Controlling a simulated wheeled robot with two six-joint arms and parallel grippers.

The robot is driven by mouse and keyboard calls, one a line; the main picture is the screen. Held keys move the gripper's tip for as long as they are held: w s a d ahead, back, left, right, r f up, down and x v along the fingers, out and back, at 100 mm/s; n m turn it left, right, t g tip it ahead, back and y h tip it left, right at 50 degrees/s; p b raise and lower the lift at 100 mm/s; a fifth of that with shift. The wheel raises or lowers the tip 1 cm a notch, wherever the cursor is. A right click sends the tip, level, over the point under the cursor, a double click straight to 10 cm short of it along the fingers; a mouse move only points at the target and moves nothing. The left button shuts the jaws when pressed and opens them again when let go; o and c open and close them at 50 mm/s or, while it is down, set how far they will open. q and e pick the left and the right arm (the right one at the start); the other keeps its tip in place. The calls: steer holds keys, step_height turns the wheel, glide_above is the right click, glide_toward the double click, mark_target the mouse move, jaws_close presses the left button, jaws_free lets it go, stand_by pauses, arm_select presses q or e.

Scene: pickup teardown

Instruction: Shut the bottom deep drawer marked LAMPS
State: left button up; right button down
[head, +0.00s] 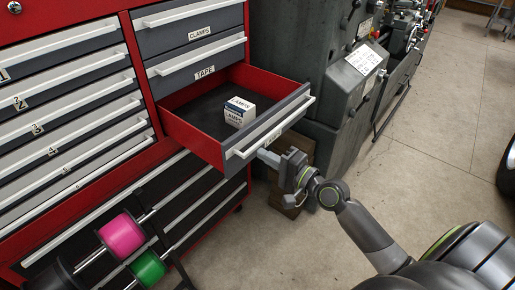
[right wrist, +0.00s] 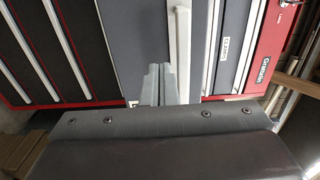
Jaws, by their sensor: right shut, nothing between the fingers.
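The deep LAMPS drawer (head: 215,140) is pulled well out of the red cabinet, below the TAPE drawer. It has red sides, a dark floor and a grey front with a light handle (head: 270,128). White boxes marked LAMPS (head: 239,111) stand inside it. My right gripper (head: 265,156) is shut and empty, close to the outside of the drawer front, near its lower edge. In the right wrist view its closed fingers (right wrist: 158,84) point at the grey front (right wrist: 138,40), beside the handle (right wrist: 179,45). I cannot tell whether they touch. My left gripper is not in view.
The CLAMPS drawer (head: 193,30) and TAPE drawer (head: 203,68) above are shut, as are the numbered drawers (head: 62,105) at left. Pink (head: 122,236) and green (head: 148,268) spools stand at lower left. A grey machine (head: 340,85) stands right of the cabinet. Open floor (head: 440,150) lies further right.

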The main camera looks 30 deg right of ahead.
mark_target(248, 146)
steer(key=x, duration=0.3)
steer(key=shift+w, duration=0.1)
stand_by(0.3)
